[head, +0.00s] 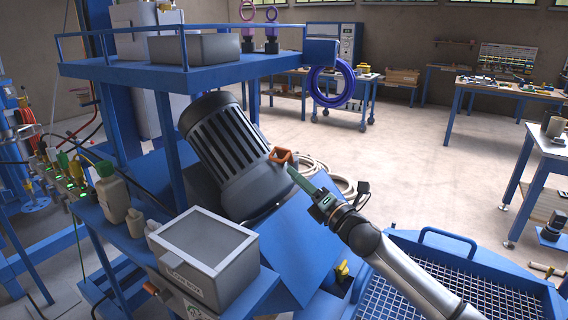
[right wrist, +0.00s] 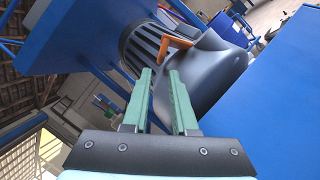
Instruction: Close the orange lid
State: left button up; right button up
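The orange lid (head: 281,154) shows as a small orange frame on the right side of the dark grey motor-like housing (head: 230,150). In the right wrist view the orange part (right wrist: 174,42) looks like a bent bar standing out from the housing (right wrist: 205,70). I cannot tell how far open the lid is. My right gripper (head: 294,172) points up and left toward the lid, with its green fingertips just below and right of it. In the right wrist view the fingers (right wrist: 160,73) are apart with nothing between them, and the lid lies beyond the tips. My left gripper is not in view.
A blue frame with an upper shelf (head: 240,61) surrounds the housing on the left. A grey box (head: 200,255) stands in front. A blue-framed grate (head: 470,295) lies at lower right. Open floor (head: 430,160) stretches behind my right arm.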

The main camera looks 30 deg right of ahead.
aim_at(281, 160)
jog(key=shift+p+x, duration=0.4)
jog(key=shift+x, duration=2.4)
jog(key=shift+c, duration=0.2)
grip_shut()
